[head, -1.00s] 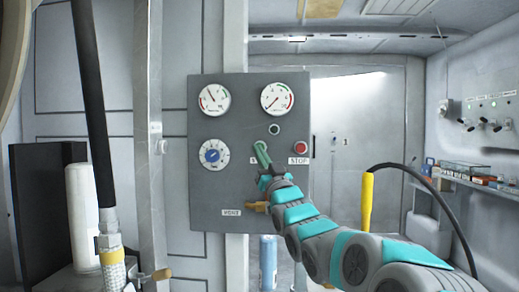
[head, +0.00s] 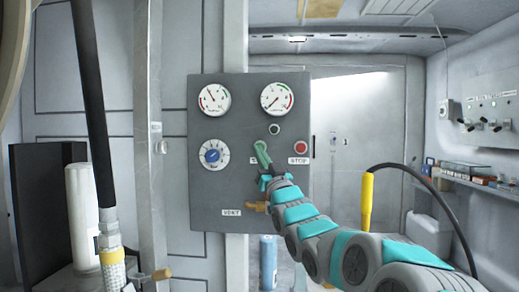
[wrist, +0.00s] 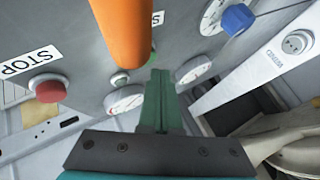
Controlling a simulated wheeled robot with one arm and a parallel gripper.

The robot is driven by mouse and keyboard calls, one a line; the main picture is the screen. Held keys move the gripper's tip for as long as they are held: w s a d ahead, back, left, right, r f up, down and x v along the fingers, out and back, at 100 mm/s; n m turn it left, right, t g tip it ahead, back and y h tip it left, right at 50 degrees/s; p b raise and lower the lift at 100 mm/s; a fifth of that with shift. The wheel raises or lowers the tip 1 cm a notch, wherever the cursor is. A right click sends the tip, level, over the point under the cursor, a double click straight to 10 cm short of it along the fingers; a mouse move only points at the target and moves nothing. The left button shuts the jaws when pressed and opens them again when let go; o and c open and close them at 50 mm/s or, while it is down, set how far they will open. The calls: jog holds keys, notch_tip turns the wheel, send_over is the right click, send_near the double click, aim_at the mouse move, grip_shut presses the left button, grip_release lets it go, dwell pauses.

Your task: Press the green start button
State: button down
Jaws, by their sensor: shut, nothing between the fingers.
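The grey control panel (head: 235,175) faces me in the head view. My gripper (head: 262,149) is shut, with its green fingertips at the panel, left of the red STOP button (head: 301,148). In the wrist view a sliver of green, likely the start button (wrist: 153,46), shows just beyond the tips of my gripper (wrist: 159,74), beside an orange cylinder (wrist: 122,30). I cannot tell whether the tips touch the button. A small round lamp (head: 274,129) above it looks green.
Two gauges (head: 214,99) (head: 278,98) and a blue knob (head: 211,155) are on the panel. A black hose (head: 92,110) hangs at left. A yellow handle (head: 367,200) stands at right.

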jog(key=shift+w, duration=0.15)
jog(key=shift+w, duration=0.3)
jog(key=shift+w+p, duration=0.45)
jog(key=shift+p, duration=0.05)
dwell(1.0)
dwell(0.3)
jog(key=shift+s+b, duration=0.6)
jog(key=shift+s, duration=0.3)
jog(key=shift+s+a+b, duration=0.1)
jog(key=shift+s+b, duration=1.25)
jog(key=shift+s, duration=1.15)
